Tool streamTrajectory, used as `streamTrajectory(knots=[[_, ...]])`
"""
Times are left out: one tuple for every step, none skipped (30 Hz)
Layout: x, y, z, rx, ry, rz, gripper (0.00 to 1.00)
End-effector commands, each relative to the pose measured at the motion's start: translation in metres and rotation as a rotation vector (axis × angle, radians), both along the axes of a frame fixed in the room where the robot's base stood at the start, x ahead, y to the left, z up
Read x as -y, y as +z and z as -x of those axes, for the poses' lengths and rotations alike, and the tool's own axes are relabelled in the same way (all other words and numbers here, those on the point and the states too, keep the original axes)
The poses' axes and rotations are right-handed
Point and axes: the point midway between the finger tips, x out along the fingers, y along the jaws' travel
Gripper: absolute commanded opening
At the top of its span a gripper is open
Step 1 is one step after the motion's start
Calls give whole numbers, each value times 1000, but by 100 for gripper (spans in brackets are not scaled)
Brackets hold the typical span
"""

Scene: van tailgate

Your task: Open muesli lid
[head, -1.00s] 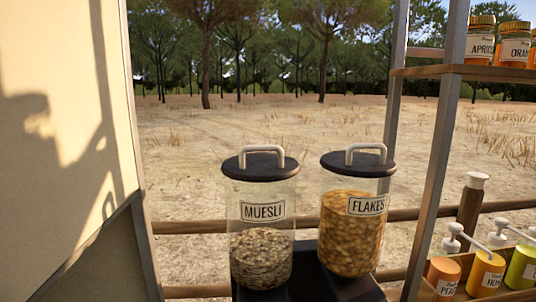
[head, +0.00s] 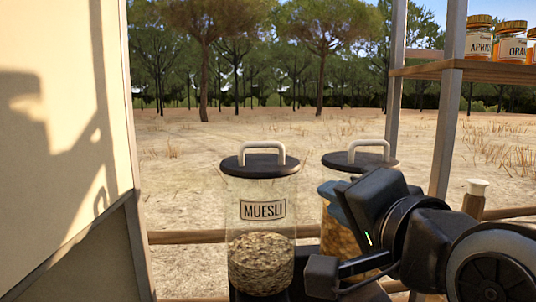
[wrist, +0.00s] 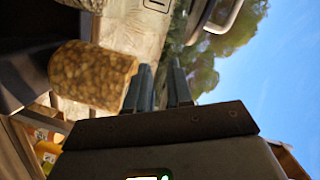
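The muesli jar (head: 262,212) stands upright, clear, part filled with muesli and labelled MUESLI. Its round black lid (head: 240,170) sits on top with an upright white handle (head: 263,145). In the wrist view, turned sideways, the lid (wrist: 200,20) and its pale handle (wrist: 224,18) show at the top, cut by the frame edge. My gripper (head: 330,205) is right of the muesli jar and below its lid level, in front of the flakes jar, apart from the lid. In the wrist view the two fingers (wrist: 160,68) stand apart with nothing between them.
The flakes jar (head: 335,235) stands close on the right with its own black lid (head: 345,163), partly hidden by my arm. Jam jars (head: 480,40) stand on a wooden shelf (head: 430,68) at the right. A pale panel (head: 60,150) is at the left.

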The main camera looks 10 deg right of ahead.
Motion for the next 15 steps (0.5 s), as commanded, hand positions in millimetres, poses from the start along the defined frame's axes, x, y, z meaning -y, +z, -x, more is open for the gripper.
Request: streamTrajectory(knots=[[-10, 16, 0, -7, 16, -77, 21], [-15, 23, 0, -19, 26, -119, 21], [-20, 31, 1, -37, 38, -174, 21], [-25, 37, 3, -50, 48, -214, 21], [-29, 43, 4, -62, 58, -251, 21], [-34, 50, 6, -80, 73, -299, 21], [-38, 55, 7, -93, 82, -331, 21], [-41, 59, 9, -105, 92, -362, 21], [-45, 64, 11, -121, 105, -398, 21], [-47, 67, 13, -131, 112, -421, 21], [-50, 70, 14, -142, 120, -441, 21], [-52, 73, 16, -153, 129, -465, 21], [-54, 75, 17, -161, 135, -479, 21], [-55, 77, 18, -166, 139, -491, 21], [-56, 78, 18, -172, 143, -501, 21]])
